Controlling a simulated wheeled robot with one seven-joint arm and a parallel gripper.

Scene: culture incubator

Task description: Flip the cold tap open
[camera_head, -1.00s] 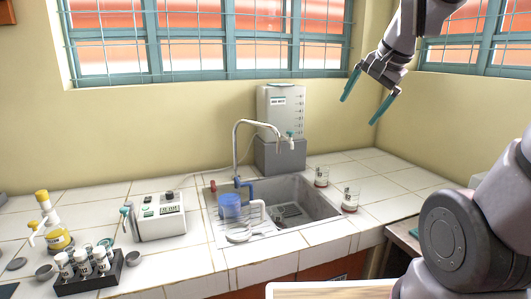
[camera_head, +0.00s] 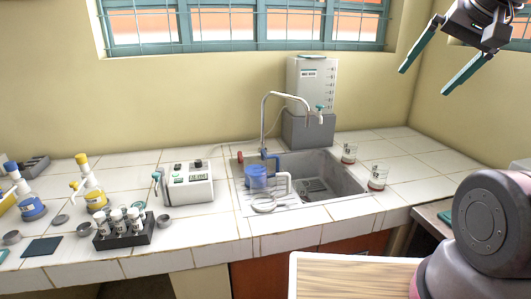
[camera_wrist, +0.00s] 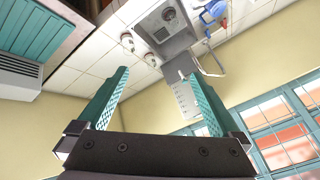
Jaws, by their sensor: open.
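The curved metal faucet (camera_head: 264,120) stands behind the sink (camera_head: 352,188). A blue tap lever (camera_head: 268,155) is at its base, and a red lever (camera_head: 240,157) is to the left. The blue lever appears to point upward with a bend; its exact setting is hard to tell. My gripper (camera_head: 424,82) is open and empty, high in the air right of the faucet and well apart from it. In the wrist view, my gripper (camera_wrist: 156,76) shows its spread teal fingers, with the sink (camera_wrist: 182,44) beyond, upside down, and blue parts at the top right.
A blue tub (camera_head: 256,177) and a white rack sit at the sink's left. A water tank (camera_head: 312,84) on a grey block stands behind. Two glass beakers (camera_head: 378,177) stand right of the sink. A white device (camera_head: 190,184), a tube rack (camera_head: 124,231) and bottles are left.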

